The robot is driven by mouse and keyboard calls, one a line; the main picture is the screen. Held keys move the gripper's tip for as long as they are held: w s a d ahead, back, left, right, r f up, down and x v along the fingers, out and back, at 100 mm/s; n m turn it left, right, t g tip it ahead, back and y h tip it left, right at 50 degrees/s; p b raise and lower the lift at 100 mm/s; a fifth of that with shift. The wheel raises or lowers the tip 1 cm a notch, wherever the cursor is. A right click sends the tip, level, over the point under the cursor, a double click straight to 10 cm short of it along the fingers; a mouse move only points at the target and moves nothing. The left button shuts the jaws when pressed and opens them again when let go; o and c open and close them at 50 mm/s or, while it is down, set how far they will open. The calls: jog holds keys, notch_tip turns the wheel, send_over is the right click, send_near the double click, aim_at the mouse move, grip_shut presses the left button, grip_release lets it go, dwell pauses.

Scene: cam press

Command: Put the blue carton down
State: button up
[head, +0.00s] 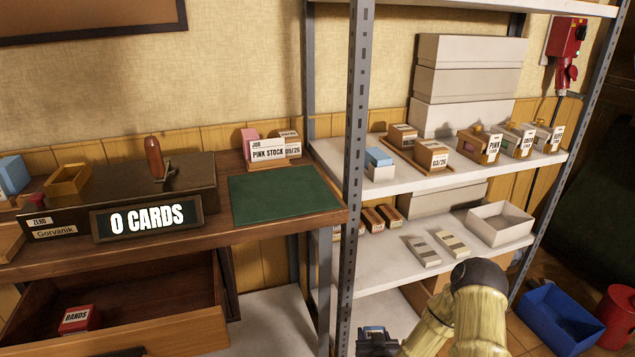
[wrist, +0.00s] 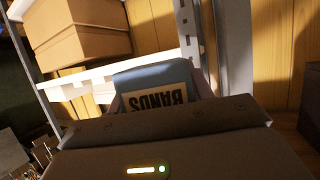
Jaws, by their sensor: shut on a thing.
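The blue carton (wrist: 150,78), with an upside-down BANDS label, sits between the fingers of my gripper (wrist: 160,95) in the wrist view. My gripper is shut on it. Its lower part is hidden behind the gripper body. In the head view my gripper (head: 376,342) is at the bottom edge, in front of the shelf rack and right of the open drawer. The carton is hard to make out there, and the gripper is cut off by the frame.
A green mat (head: 284,194) on the desk is bare. The open drawer (head: 120,308) holds a red BANDS carton (head: 79,319). The rack's grey post (head: 352,180) stands between desk and shelves. The middle shelf (head: 385,258) holds small boxes and an open white bin (head: 499,224).

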jog(key=s+r+p, duration=0.3)
jog(key=r+p, duration=1.1)
jog(key=p, duration=0.1)
jog(key=s+r+p, duration=0.4)
jog(key=r+p, duration=1.1)
jog(key=shift+r, duration=0.15)
jog(key=shift+s+a, duration=0.1)
dwell(0.7)
